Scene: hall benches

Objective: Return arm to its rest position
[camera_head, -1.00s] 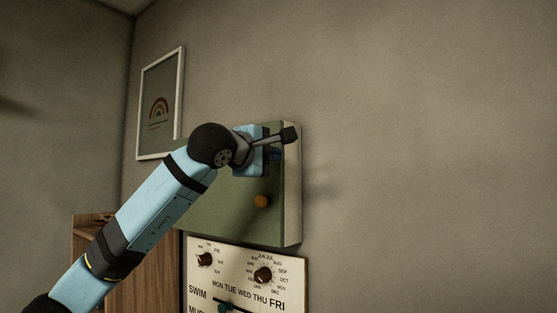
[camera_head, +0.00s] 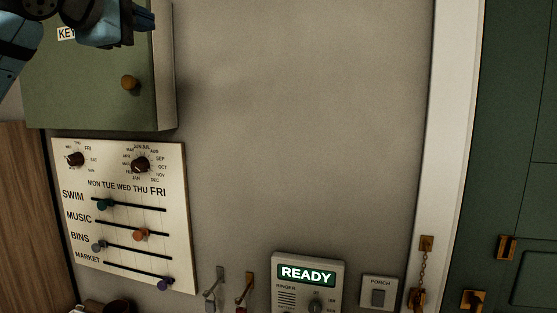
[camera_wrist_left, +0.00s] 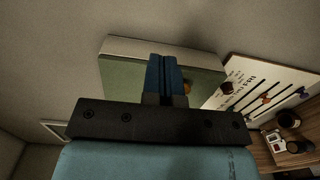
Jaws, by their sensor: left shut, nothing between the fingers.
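My left gripper (camera_head: 146,24) is at the top left of the head view, in front of the upper right part of the green key cabinet (camera_head: 75,95). Its arm comes in from the left edge and is mostly cut off. In the left wrist view the two blue fingers (camera_wrist_left: 161,76) are together, with nothing between them. They overlap the cabinet (camera_wrist_left: 121,78) in that view; whether they touch it I cannot tell. The cabinet's orange knob (camera_head: 130,82) is below the gripper. My right gripper is in neither view.
Below the cabinet hangs a white planner board (camera_head: 125,215) with dials and sliders. Two hooks or levers, a READY ringer panel (camera_head: 308,275) and a porch switch (camera_head: 379,292) are lower right. A green door (camera_head: 515,130) is at right. The wall between is bare.

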